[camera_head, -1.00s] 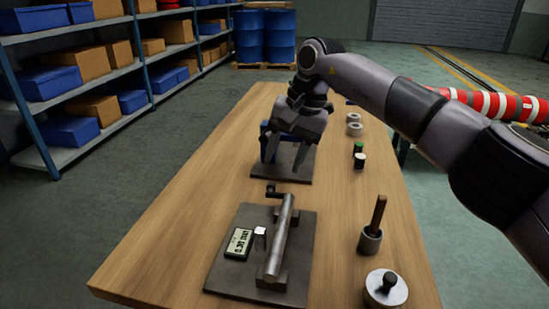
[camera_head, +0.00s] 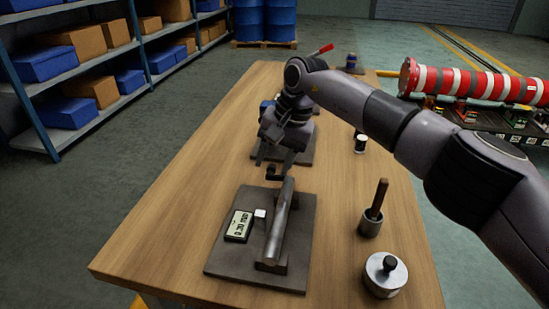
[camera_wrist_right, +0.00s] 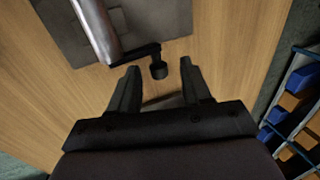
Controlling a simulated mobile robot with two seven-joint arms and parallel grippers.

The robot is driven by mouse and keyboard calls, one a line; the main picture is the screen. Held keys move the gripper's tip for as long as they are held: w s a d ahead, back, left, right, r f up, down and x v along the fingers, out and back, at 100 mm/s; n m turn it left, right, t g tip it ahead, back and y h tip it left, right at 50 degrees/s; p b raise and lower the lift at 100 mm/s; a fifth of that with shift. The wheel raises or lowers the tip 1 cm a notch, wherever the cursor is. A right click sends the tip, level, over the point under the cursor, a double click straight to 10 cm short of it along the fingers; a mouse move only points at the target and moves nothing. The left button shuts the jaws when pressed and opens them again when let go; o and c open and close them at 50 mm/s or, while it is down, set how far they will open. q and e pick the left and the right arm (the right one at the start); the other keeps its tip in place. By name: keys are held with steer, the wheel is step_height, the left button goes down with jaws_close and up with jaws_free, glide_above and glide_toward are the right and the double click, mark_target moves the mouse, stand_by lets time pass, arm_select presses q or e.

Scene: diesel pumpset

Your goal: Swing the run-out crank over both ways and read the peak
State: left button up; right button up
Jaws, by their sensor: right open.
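The run-out rig's dark base plate (camera_head: 222,262) lies on the near part of the table. A steel shaft (camera_head: 280,222) rests on supports there, with a dark crank (camera_head: 273,173) at its far end. A small digital gauge (camera_head: 239,226) stands left of the shaft; its digits are too small to read surely. My right gripper (camera_head: 275,165) is open just beyond the crank. In the wrist view its fingertips (camera_wrist_right: 160,68) lie either side of the crank's knob (camera_wrist_right: 158,71), apart from it; the height between them is unclear. My left gripper is not in view.
A steel pot with a wooden-handled tool (camera_head: 371,222) and a round lidded tin (camera_head: 385,275) stand right of the rig. Another dark plate (camera_head: 301,156) with a blue item lies behind my gripper. The table's left side is clear.

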jaws_close()
steer(key=shift+r, duration=0.15)
stand_by(1.2)
jaws_free()
steer(key=v, duration=0.7)
